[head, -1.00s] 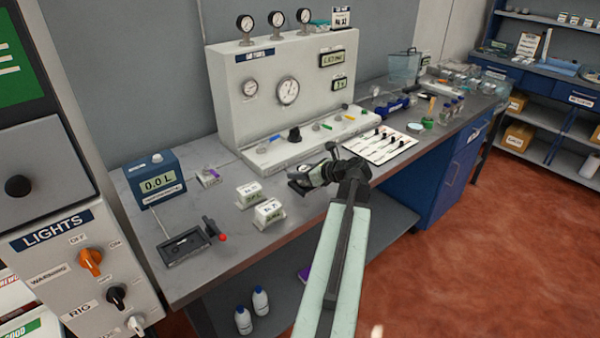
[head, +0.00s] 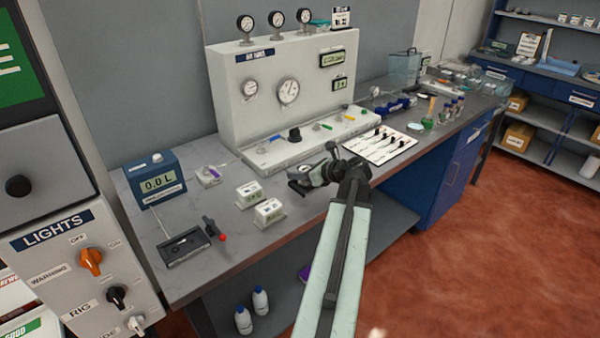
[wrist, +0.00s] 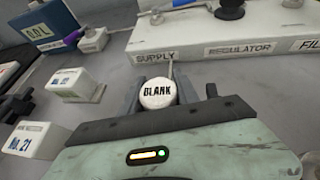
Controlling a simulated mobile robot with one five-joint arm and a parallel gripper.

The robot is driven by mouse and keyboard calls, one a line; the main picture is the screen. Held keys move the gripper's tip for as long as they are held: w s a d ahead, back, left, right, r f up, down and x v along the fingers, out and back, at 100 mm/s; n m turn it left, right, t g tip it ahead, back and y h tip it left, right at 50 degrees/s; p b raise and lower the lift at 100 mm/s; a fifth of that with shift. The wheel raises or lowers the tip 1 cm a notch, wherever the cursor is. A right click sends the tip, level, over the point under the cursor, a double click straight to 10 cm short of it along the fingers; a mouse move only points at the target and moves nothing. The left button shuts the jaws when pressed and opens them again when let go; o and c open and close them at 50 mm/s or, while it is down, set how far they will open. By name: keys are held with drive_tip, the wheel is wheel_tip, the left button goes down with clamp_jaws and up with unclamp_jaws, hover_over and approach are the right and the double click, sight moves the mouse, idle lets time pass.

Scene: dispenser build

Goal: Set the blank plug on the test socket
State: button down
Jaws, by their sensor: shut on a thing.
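The blank plug (wrist: 158,93) is a white round piece with BLANK printed on its top. My gripper (wrist: 170,98) is shut on it, one dark finger at each side, above the grey bench in the wrist view. In the head view my gripper (head: 302,181) is over the bench in front of the panel, and the plug cannot be made out there. No part is labelled as the test socket. A small white block with a purple mark (head: 208,175) sits by the blue meter; I cannot tell if it is the socket. It also shows in the wrist view (wrist: 94,40).
Two white number blocks (head: 268,212) stand left of my gripper. The panel's base ledge (wrist: 215,38), marked SUPPLY and REGULATOR, lies ahead. A blue meter (head: 156,180) reading 0.0 L and a dark tray (head: 186,246) are farther left. A white switch plate (head: 380,146) lies right.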

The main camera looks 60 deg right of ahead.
drive_tip(key=shift+f+b, duration=0.5)
drive_tip(key=c, duration=1.2)
unclamp_jaws()
drive_tip(key=shift+p+v, duration=2.4)
drive_tip(key=shift+v, duration=2.8)
drive_tip(key=shift+s+r, duration=0.2)
drive_tip(key=shift+s, duration=0.05)
